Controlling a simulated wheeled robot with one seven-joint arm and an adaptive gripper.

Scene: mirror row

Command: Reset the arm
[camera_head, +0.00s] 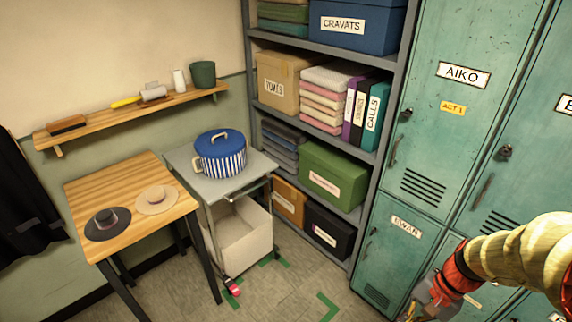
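My arm (510,253) reaches in from the right edge, with a cream sleeve and a red-orange band near its end. My gripper (424,304) is at the bottom right, in front of the lower teal lockers. It is small, dark and partly cut off by the bottom edge, so I cannot tell whether its fingers are open or shut. I see nothing clearly held in it.
Teal lockers (440,150) stand behind my arm. A grey shelf unit (383,165) holds boxes and folders. A grey cart (205,183) carries a blue striped pot (221,160). A wooden table (130,185) holds two hats. Floor (285,300) is clear in front.

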